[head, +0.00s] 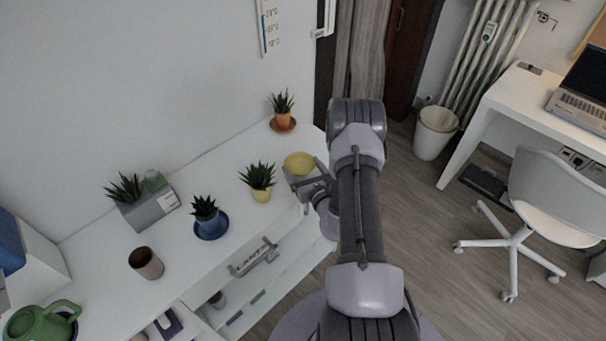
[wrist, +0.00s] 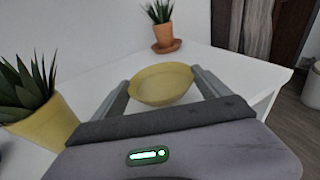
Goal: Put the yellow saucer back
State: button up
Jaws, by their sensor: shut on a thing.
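The yellow saucer (head: 299,162) is at the right part of the white shelf desk's top, and it also shows in the wrist view (wrist: 162,84). My gripper (head: 301,173) is shut on the saucer, with one finger on each side of it in the wrist view (wrist: 161,82). The saucer looks roughly level; I cannot tell whether it touches the desk top. A plant in a yellow pot (head: 261,193) stands left of the saucer, with no saucer visible under it. This pot is close beside my left finger in the wrist view (wrist: 45,126).
A plant in a terracotta pot (head: 283,119) stands on an orange saucer behind. A plant in a blue pot (head: 208,221), a grey planter (head: 147,209), a brown cup (head: 146,263) and a green watering can (head: 40,323) stand to the left. Desk top (head: 240,228) between them is clear.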

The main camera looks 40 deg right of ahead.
jog(key=shift+f, duration=0.85)
jog(key=shift+f, duration=0.1)
